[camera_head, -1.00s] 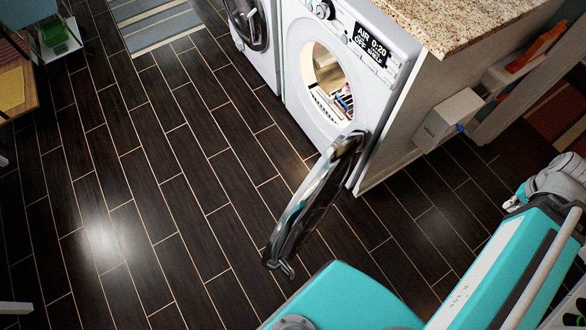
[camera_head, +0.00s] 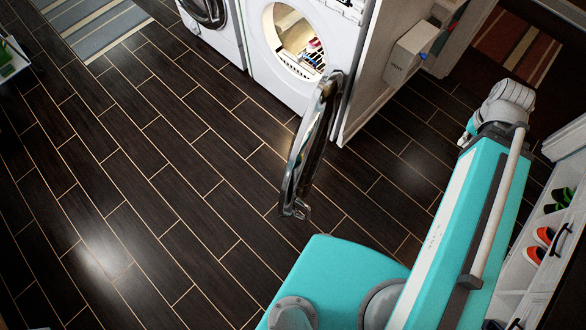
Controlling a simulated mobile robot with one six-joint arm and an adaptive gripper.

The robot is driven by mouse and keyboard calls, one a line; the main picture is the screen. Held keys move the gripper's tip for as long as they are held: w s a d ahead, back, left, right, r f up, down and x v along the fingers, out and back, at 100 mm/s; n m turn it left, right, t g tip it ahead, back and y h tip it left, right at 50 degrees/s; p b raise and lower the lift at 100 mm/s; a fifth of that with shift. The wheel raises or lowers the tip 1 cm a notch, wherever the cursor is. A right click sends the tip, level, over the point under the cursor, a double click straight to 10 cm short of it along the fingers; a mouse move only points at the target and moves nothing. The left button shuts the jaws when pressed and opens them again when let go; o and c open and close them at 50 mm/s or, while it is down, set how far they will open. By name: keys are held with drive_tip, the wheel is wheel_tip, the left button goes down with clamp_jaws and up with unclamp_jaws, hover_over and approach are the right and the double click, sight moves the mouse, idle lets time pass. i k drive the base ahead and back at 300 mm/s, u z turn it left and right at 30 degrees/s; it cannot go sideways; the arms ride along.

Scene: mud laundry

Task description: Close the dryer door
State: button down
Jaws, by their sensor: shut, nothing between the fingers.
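The white dryer (camera_head: 268,75) stands at the top middle of the head view, with its round opening uncovered. Several colorful items and a rack show inside the drum. The dryer door (camera_head: 313,145), round and dark with a glossy rim, hangs wide open from the right side of the opening and sticks out toward me. Its latch end points toward my teal base. My arm rises along the right side of the view, clear of the door. I cannot make out my gripper's fingers in this view.
A second white machine (camera_head: 212,28) stands left of the dryer. A white box (camera_head: 410,55) is mounted on the wall right of it. A shoe shelf (camera_head: 537,275) stands at the right edge. Dark floor (camera_head: 170,190) left of the door is clear, up to a striped rug (camera_head: 100,28).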

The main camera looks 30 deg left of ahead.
sight(305, 157)
drive_tip(key=k, duration=1.2)
drive_tip(key=u, duration=1.85)
